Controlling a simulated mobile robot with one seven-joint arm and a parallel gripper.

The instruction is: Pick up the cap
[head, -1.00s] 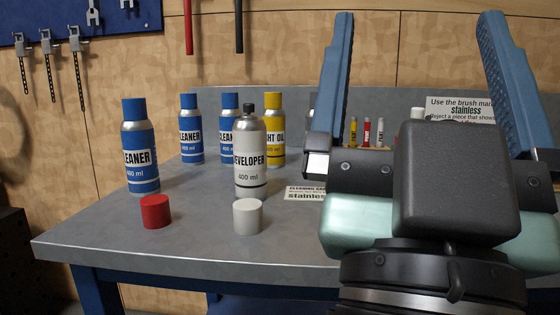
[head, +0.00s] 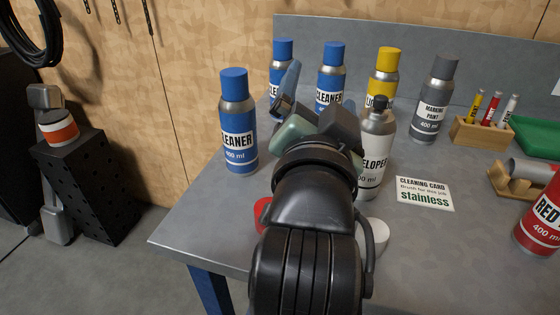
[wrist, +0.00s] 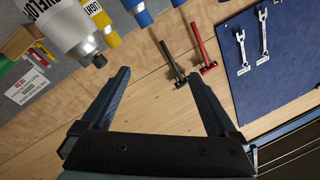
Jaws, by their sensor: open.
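Two loose caps lie on the grey workbench (head: 215,225). The red cap (head: 262,214) shows only as a sliver left of my arm. The white cap (head: 376,236) shows to the right of my arm, partly hidden by it. My gripper (head: 318,92) is beyond both caps, above the bench among the spray cans, seen from behind and mostly hidden by my wrist. In the wrist view my gripper (wrist: 158,75) has its two blue fingers spread with nothing between them. No cap shows in the wrist view.
The developer can (head: 377,150), with a bare black nozzle, stands close right of my gripper. A blue cleaner can (head: 238,130) stands to its left. More cans stand behind. A cleaning card (head: 424,193) and a red can (head: 540,220) are to the right.

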